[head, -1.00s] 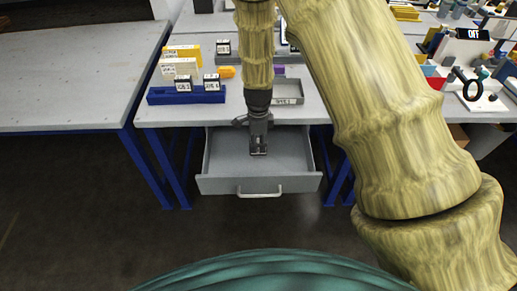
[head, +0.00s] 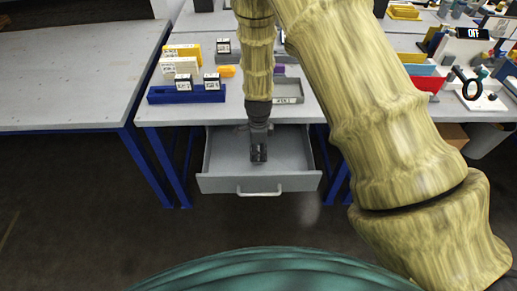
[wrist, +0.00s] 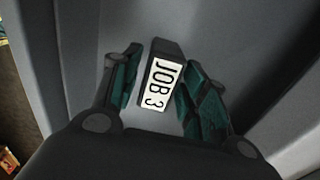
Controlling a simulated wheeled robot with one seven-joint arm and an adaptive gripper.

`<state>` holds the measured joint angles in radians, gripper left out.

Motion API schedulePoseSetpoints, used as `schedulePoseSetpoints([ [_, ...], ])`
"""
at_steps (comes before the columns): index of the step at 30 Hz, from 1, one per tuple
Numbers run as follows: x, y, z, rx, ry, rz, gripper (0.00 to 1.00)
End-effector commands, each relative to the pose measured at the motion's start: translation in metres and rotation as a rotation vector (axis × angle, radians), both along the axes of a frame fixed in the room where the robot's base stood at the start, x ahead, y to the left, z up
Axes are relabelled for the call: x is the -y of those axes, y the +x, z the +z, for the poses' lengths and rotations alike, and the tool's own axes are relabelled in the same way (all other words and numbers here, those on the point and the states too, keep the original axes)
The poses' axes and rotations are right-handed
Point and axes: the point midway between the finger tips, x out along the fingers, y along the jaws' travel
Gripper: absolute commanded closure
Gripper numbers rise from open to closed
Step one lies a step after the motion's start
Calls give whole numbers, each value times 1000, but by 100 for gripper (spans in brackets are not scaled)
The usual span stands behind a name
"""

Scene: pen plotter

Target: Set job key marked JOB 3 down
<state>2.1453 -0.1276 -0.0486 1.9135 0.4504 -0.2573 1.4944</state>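The job key marked JOB 3 (wrist: 161,84) is a small dark block with a white label, seen between my fingers in the wrist view. I cannot tell whether the key touches the drawer floor. No other object shows in the drawer.
On the bench above, a blue rack (head: 188,96) holds two labelled dark keys. Yellow and white blocks stand behind it. A grey tray (head: 289,88) is partly hidden by my arm. A clear table (head: 70,75) is at left.

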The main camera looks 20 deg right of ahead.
Motion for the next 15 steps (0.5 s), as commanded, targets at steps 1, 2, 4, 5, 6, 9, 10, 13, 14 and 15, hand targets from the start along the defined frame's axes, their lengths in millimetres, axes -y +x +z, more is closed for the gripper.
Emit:
schedulePoseSetpoints([
  [1, 0, 0, 0, 0, 0, 0, 49],
  [2, 0, 0, 0, 0, 0, 0, 49],
  [4, 0, 0, 0, 0, 0, 0, 49],
  [5, 0, 0, 0, 0, 0, 0, 49],
  [6, 0, 0, 0, 0, 0, 0, 49],
  [9, 0, 0, 1, 0, 0, 0, 49],
  [10, 0, 0, 1, 0, 0, 0, 49],
  [13, 0, 0, 5, 1, 0, 1, 49],
  [14, 0, 1, 7, 1, 0, 1, 49],
  [15, 0, 1, 10, 2, -1, 1, 49],
])
